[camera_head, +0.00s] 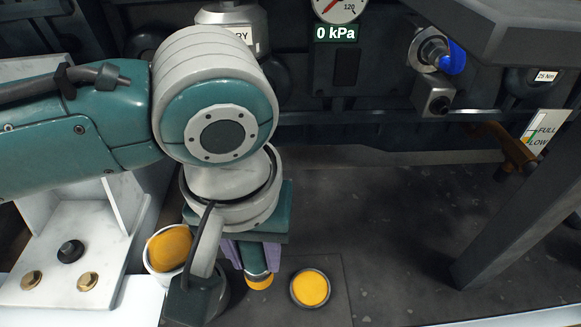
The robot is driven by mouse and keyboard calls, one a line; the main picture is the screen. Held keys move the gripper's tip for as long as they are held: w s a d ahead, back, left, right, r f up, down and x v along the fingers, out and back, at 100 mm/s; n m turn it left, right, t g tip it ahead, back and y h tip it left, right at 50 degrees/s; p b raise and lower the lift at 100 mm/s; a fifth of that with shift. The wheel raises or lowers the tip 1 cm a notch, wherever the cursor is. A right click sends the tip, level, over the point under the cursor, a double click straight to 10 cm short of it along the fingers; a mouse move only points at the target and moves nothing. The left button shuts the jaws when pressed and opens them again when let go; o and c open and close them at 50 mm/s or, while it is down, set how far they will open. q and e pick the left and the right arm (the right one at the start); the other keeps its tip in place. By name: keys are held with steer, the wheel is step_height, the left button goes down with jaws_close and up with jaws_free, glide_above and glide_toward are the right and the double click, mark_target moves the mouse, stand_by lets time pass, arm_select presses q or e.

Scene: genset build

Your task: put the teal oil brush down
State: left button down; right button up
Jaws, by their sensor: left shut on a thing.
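My left gripper (252,256) points down at the lower middle of the view, its purple fingers partly hidden by my wrist. It is shut on the teal oil brush (257,269). A short teal length of the brush shows between the fingers, with a yellow end (260,283) below it. The rest of the brush is hidden by my gripper. I cannot tell whether the yellow end touches the dark surface. My right gripper is not in view.
A dark round dish with yellow contents (310,288) sits just right of the brush. A white cup holding a yellow thing (169,248) is left of my wrist. A white fixture (50,290) stands at left. The dark surface (390,240) at right is clear up to a grey post (500,220).

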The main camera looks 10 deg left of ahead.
mark_target(259, 277)
arm_select(q)
step_height(259, 277, down, 6)
steer(key=b, duration=0.4)
steer(key=shift+w, duration=0.1)
steer(key=shift+r, duration=0.1)
steer(key=c, duration=0.5)
jaws_free()
steer(key=shift+c, duration=0.2)
